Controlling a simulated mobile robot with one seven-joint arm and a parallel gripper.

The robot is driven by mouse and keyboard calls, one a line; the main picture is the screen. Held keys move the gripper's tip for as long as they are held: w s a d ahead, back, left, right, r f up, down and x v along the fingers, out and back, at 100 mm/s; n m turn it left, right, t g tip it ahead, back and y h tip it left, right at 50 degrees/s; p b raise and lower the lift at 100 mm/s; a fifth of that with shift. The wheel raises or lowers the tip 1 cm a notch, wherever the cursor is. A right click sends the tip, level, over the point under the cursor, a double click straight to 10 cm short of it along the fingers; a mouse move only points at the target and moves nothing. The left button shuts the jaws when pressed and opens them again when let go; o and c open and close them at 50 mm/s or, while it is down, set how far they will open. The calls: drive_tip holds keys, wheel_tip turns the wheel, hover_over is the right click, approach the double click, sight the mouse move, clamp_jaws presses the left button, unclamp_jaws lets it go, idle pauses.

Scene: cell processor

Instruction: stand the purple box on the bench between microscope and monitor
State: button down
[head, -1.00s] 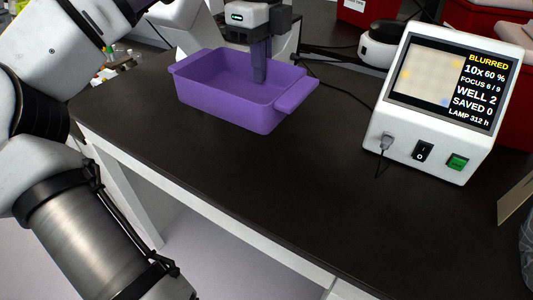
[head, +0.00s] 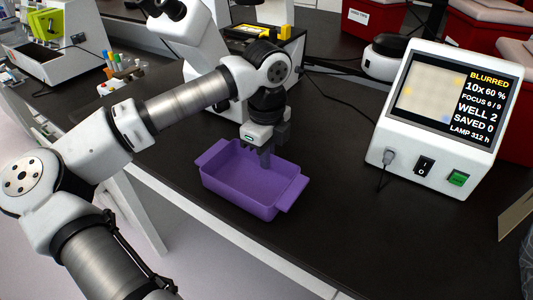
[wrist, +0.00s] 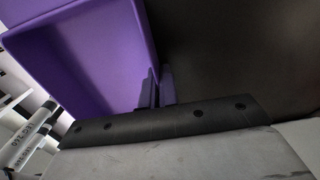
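The purple box (head: 228,186) is an open tray with end flanges. It is upright near the bench's front edge, left of the monitor and in front of the microscope. I cannot tell whether its base touches the bench. My gripper (head: 265,158) points down at the box's far long wall. In the wrist view the fingers (wrist: 158,88) are on either side of that wall (wrist: 151,40), pinching it. The white microscope (head: 185,35) stands at the back, partly behind my arm. The white monitor (head: 440,120) stands at right, its screen reading "BLURRED".
The dark bench (head: 335,215) is clear between the box and the monitor. Cables lie behind. Red bins (head: 480,35) stand at back right. Tubes with coloured caps (head: 120,66) are at left. A cardboard piece (head: 516,215) is at the right edge.

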drive_tip(key=shift+f, duration=0.1)
drive_tip(key=shift+f, duration=0.15)
drive_tip(key=c, duration=1.7)
unclamp_jaws()
wheel_tip(320, 180, up, 12)
drive_tip(key=shift+r+b, duration=0.25)
drive_tip(key=shift+b, duration=0.7)
